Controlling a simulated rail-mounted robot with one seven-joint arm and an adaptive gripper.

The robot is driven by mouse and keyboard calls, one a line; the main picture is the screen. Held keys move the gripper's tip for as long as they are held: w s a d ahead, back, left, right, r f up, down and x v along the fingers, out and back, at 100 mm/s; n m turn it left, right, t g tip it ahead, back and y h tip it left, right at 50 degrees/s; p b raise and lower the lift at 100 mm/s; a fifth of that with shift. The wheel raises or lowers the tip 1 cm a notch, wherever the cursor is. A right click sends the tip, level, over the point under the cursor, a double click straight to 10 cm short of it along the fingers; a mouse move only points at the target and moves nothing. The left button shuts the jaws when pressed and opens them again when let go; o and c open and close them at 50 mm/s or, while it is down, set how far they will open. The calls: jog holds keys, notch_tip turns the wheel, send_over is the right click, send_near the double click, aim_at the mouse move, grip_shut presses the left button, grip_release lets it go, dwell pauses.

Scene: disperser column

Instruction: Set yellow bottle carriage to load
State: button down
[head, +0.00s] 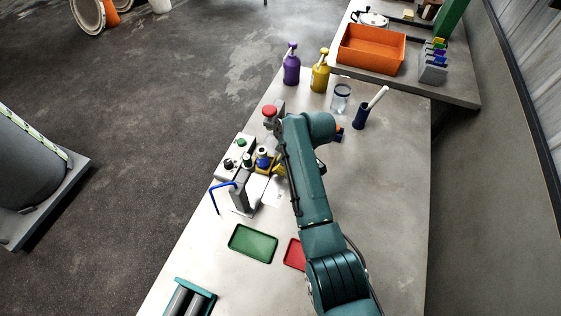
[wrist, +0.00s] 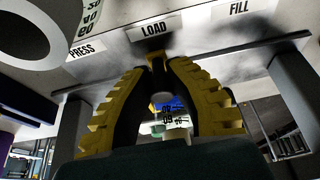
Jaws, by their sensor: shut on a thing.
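My gripper (wrist: 157,66) has ridged yellow-and-black fingers that come together at the tips, directly below the LOAD label (wrist: 153,29) in the wrist view. They are shut on a small part there, which I take to be the yellow bottle carriage; the fingers hide most of it. PRESS (wrist: 82,51) is to the left of LOAD and FILL (wrist: 239,8) is to the right. In the head view, the yellow-and-blue carriage area (head: 263,162) is at the disperser, partly blocked by my arm. A blue part with a white label (wrist: 176,121) shows between the fingers.
Purple (head: 291,66) and yellow (head: 320,74) pump bottles, a glass jar (head: 341,97) and a green tray (head: 253,244) are on the bench. The bench's right side is clear.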

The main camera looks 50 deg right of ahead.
jog(key=shift+s+a+f, duration=0.1)
jog(key=shift+a, duration=0.15)
jog(key=c, duration=1)
grip_release()
jog(key=shift+a, duration=0.1)
jog(key=shift+o, duration=0.2)
jog(key=v, duration=1.2)
